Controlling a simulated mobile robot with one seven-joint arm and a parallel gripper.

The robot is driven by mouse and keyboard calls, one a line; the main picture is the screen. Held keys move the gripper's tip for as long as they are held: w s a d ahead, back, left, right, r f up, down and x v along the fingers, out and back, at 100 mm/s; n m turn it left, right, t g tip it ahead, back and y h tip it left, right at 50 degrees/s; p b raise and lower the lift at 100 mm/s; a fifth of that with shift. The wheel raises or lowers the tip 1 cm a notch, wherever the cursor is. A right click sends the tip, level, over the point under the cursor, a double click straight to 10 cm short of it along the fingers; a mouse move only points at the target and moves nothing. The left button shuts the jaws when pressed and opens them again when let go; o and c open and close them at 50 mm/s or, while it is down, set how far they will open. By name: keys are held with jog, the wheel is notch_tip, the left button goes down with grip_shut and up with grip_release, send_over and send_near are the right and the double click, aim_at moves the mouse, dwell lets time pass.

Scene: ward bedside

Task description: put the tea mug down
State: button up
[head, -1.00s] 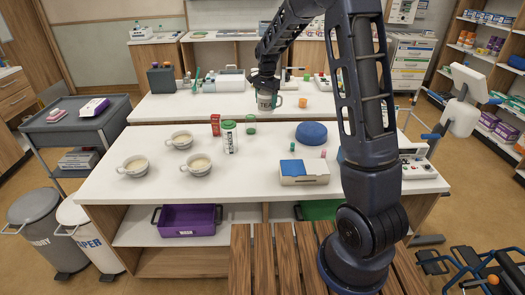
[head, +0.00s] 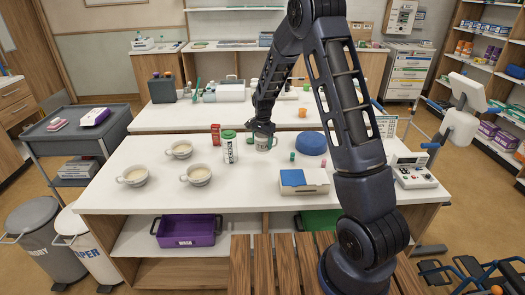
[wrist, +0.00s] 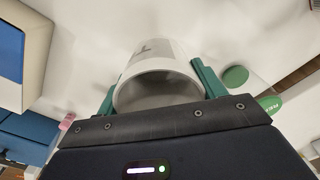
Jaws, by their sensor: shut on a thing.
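The tea mug (head: 264,143), whitish grey with a handle, is upright at the near white table, right of the green-lidded jar (head: 230,150). In the wrist view, the white mug (wrist: 158,62) sits between the two green fingertips of my gripper (wrist: 157,88), gripped on both sides. The mug is empty as far as its opening shows. I cannot tell whether its base touches the table.
Three two-handled cups (head: 180,150) stand at the left of the near table (head: 150,196). Bare tabletop lies in front.

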aim_at(262, 150)
jog(key=shift+f, duration=2.4)
jog(key=shift+f, duration=0.1)
jog(key=o, duration=1.1)
jog(key=shift+o, duration=0.2)
notch_tip(262, 150, up, 11)
jog(key=s+d+r+n, duration=0.1)
jog(key=s+d+r, duration=0.25)
jog(key=r, duration=0.25)
jog(key=s+d+r, duration=0.2)
jog(key=d+r, duration=0.2)
jog(key=r, duration=0.2)
jog(key=s+d+r+n+t, duration=0.2)
jog(key=s+d+r, duration=0.4)
jog(key=s, duration=0.4)
jog(key=s+d+r+n+t, duration=0.1)
jog(key=s+d+r+n, duration=0.1)
jog(key=s+d+r, duration=0.6)
jog(key=s+d+f+n, duration=0.1)
jog(key=s, duration=0.6)
jog(key=s+d+f+n+t, duration=0.1)
jog(key=s, duration=0.6)
jog(key=shift+s+n, duration=0.3)
jog(key=shift+s, duration=0.05)
